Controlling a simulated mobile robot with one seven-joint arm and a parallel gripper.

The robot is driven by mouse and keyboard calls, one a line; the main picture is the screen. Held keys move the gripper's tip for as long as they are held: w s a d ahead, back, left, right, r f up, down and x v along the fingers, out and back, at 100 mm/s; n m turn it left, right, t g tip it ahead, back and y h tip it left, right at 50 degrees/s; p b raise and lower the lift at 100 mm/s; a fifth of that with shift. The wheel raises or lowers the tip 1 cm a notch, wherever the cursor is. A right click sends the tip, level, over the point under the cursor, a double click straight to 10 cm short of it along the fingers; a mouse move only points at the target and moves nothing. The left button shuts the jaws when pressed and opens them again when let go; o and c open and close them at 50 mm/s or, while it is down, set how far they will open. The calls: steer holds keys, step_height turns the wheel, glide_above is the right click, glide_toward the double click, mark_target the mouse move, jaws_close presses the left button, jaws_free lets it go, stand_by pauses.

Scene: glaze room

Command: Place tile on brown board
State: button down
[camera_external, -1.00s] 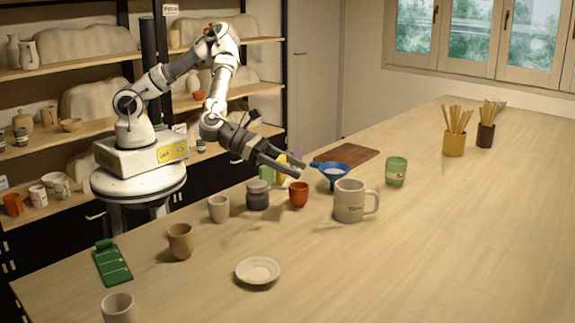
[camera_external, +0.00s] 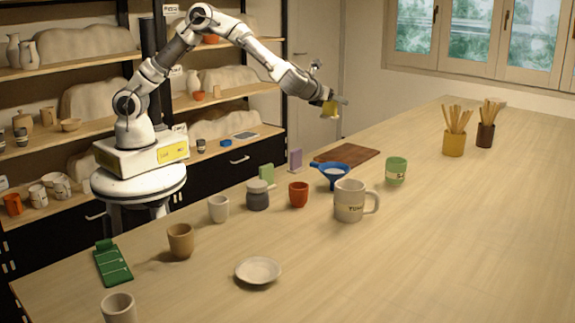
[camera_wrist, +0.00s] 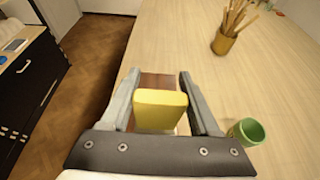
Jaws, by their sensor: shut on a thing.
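My gripper (camera_external: 333,103) is shut on a yellow tile (camera_external: 331,108) and holds it in the air, well above the table. In the wrist view the yellow tile (camera_wrist: 160,110) stands between the two fingers. The brown board (camera_external: 347,155) lies flat on the table, a little below and to the right of the tile in the external view. In the wrist view the brown board (camera_wrist: 158,80) shows just beyond the tile, which partly hides it. A green tile (camera_external: 266,174) and a purple tile (camera_external: 295,159) stand upright near the table's left edge.
A blue funnel-like item (camera_external: 330,168) sits close to the board's near side. A green cup (camera_external: 396,171), a large mug (camera_external: 350,200) and a red cup (camera_external: 298,194) stand nearby. Pots of sticks (camera_external: 454,143) are farther right. The table's right side is clear.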

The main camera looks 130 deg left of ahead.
mark_target(334, 115)
step_height(334, 115, down, 5)
steer(key=s+a+f, duration=0.1)
steer(key=a+f, duration=0.1)
steer(key=a, duration=0.1)
steer(key=s+a+f+p, duration=0.1)
steer(key=a+f, duration=0.1)
steer(key=a, duration=0.2)
steer(key=s+a+f+p, duration=0.1)
steer(key=a+f, duration=0.2)
steer(key=shift+s+a, duration=0.25)
steer(key=shift+s, duration=0.1)
steer(key=shift+a+f, duration=0.15)
steer(key=shift+f, duration=0.05)
steer(key=shift+f+p, duration=0.35)
steer(key=shift+f, duration=1.55)
steer(key=shift+f+b, duration=0.2)
steer(key=shift+b, duration=0.1)
steer(key=shift+c, duration=0.6)
jaws_free()
steer(key=shift+r, duration=0.1)
